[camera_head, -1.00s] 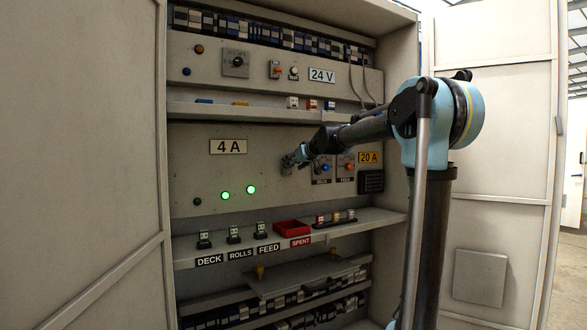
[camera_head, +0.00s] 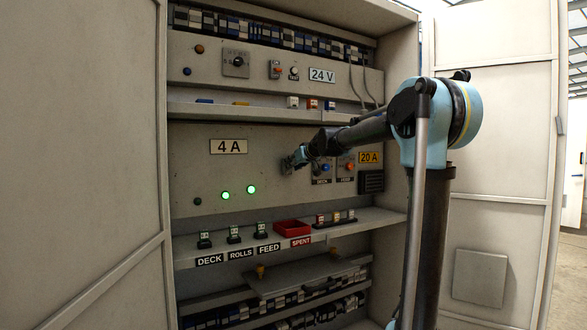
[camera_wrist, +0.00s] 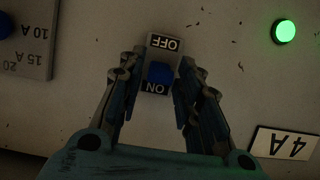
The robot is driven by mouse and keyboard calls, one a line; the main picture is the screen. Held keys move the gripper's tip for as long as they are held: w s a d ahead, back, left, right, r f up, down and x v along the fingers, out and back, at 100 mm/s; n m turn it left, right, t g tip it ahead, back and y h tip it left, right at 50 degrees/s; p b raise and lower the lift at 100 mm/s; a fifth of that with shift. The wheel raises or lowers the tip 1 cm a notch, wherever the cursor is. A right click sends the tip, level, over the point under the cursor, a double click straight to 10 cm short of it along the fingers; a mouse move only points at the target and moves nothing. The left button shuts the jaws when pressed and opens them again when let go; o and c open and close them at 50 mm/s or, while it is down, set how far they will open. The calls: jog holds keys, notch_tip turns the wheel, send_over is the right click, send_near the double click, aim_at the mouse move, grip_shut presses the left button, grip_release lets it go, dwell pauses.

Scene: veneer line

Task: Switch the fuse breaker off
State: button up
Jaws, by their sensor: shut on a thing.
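The breaker shows in the wrist view as a small plate (camera_wrist: 162,41) marked OFF at the top and ON at the bottom, lettered upside down. Its blue toggle (camera_wrist: 160,73) sits between the words, nearer ON. My gripper (camera_wrist: 163,64) has one finger on each side of the toggle and is shut on it; the exact contact is hard to see. In the head view, my gripper (camera_head: 290,162) is at the cabinet panel, right of the 4 A label (camera_head: 228,146), and hides the breaker.
Blue (camera_head: 325,167) and orange (camera_head: 350,166) knobs lie just right of my gripper. Below, a shelf (camera_head: 222,250) carries several fuse holders and a red tray (camera_head: 292,228). Two green lamps (camera_head: 251,189) are lit. Open cabinet doors (camera_head: 80,150) flank the opening.

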jog(key=shift+d+f, duration=0.1)
jog(key=shift+f, duration=0.05)
jog(key=shift+d+f+t+y, duration=0.1)
jog(key=shift+f+t+y, duration=0.5)
jog(key=shift+t, duration=0.4)
jog(key=shift+a+f+t+y, duration=0.1)
jog(key=shift+f+t+y, duration=0.25)
jog(key=shift+t+y, duration=0.55)
jog(key=shift+d+f+t+y, duration=0.1)
jog(key=shift+f+t+y, duration=0.4)
jog(key=shift+t, duration=0.6)
jog(key=shift+f+t, duration=0.15)
jog(key=shift+t, duration=0.15)
jog(key=o, duration=1.1)
jog(key=v, duration=1.2)
jog(key=shift+w+f, duration=0.1)
jog(key=shift+w, duration=0.05)
